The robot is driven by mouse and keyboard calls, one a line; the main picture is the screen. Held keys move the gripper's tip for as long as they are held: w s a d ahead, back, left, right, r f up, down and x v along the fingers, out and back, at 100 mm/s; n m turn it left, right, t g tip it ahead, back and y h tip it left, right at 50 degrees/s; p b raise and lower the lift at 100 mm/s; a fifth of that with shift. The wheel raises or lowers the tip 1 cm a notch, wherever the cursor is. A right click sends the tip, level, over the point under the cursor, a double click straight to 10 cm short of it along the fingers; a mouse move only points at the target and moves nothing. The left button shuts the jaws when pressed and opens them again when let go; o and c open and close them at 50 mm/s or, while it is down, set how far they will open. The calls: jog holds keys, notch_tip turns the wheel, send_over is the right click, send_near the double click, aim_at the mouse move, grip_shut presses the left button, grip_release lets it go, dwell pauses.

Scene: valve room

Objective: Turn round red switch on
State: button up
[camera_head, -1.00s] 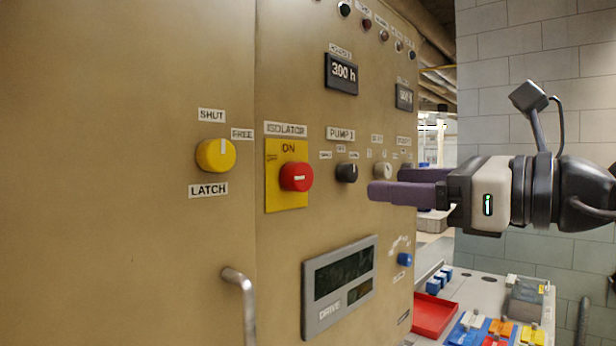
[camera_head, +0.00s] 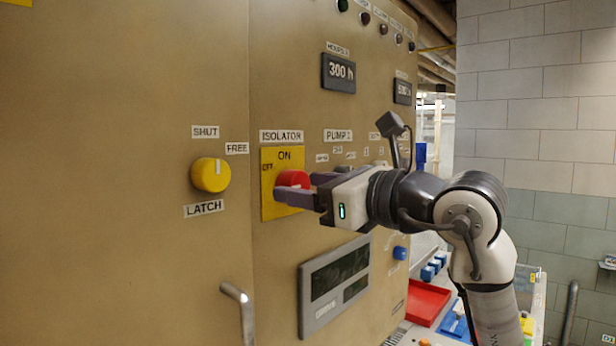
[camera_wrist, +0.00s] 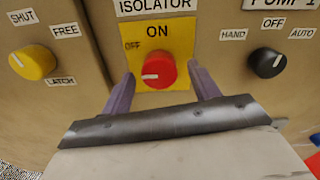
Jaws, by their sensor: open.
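The round red switch (camera_head: 292,179) sits on a yellow plate (camera_head: 268,208) under the ISOLATOR label on the tan cabinet. The plate is marked ON at the top and OFF at the upper left. In the wrist view the red switch (camera_wrist: 158,72) has a white mark on its left side, pointing left towards OFF. My gripper (camera_head: 294,188) is at the switch, its purple fingers partly hiding it in the head view. In the wrist view my gripper (camera_wrist: 160,85) is open, one finger on each side of the switch, with gaps visible between fingers and knob.
A yellow SHUT/FREE/LATCH knob (camera_head: 211,175) is to the left. A black PUMP 1 knob (camera_wrist: 267,62) is close on the right. A bent metal handle (camera_head: 241,300) stands out below. A display panel (camera_head: 335,285) and a red tray (camera_head: 428,302) are lower right.

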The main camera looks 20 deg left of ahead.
jog(key=shift+a, duration=0.2)
jog(key=c, duration=1)
jog(key=shift+m, duration=0.3)
jog(key=shift+m+b, duration=5.3)
jog(key=shift+m, duration=3.4)
jog(key=shift+r, duration=0.1)
